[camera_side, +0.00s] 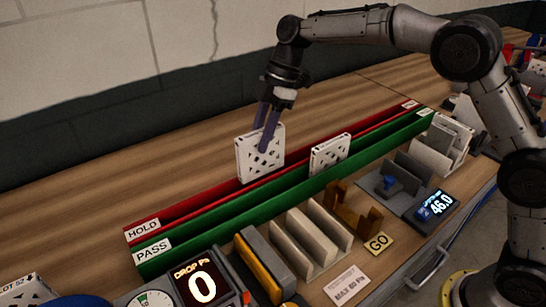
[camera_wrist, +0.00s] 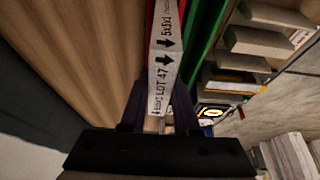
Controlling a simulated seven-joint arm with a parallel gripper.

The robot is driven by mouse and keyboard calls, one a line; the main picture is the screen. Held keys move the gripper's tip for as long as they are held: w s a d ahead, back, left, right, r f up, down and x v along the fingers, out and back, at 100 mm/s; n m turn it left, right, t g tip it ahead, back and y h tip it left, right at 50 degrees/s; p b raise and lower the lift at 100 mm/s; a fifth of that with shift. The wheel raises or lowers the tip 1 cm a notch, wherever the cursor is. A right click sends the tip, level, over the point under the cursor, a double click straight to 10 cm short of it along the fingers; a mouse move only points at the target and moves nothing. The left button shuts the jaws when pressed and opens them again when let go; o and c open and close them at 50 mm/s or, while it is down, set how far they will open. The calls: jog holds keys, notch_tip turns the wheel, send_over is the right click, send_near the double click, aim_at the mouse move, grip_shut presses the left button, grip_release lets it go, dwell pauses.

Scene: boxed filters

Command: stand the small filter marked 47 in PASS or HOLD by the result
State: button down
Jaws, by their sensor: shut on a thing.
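My gripper (camera_side: 267,128) is shut on a white filter (camera_side: 250,165) with a perforated face, held upright at the red HOLD channel (camera_side: 190,205). In the wrist view my gripper (camera_wrist: 160,118) grips the filter's narrow edge (camera_wrist: 163,60), which reads "LOT 47" with arrows. The filter's lower edge is at the red channel; I cannot tell whether it rests on the bottom. The green PASS channel (camera_side: 215,222) runs alongside, in front. The drop display (camera_side: 202,285) reads 0; a second display (camera_side: 437,205) reads 46.0. A card (camera_side: 348,283) appears to read MAX 60 PA.
Another white filter (camera_side: 330,153) stands farther along, apparently in the green channel. In front are grey slotted holders (camera_side: 312,240), a brown cradle (camera_side: 352,208), a yellow-and-grey block (camera_side: 258,262) and a GO label (camera_side: 378,242). The wood bench (camera_side: 130,180) behind the channels is clear.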

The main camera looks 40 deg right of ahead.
aim_at(261, 157)
jog(key=shift+f, duration=2.7)
jog(key=shift+f, duration=0.1)
jog(key=c, duration=0.6)
grip_release()
jog(key=shift+c, duration=0.2)
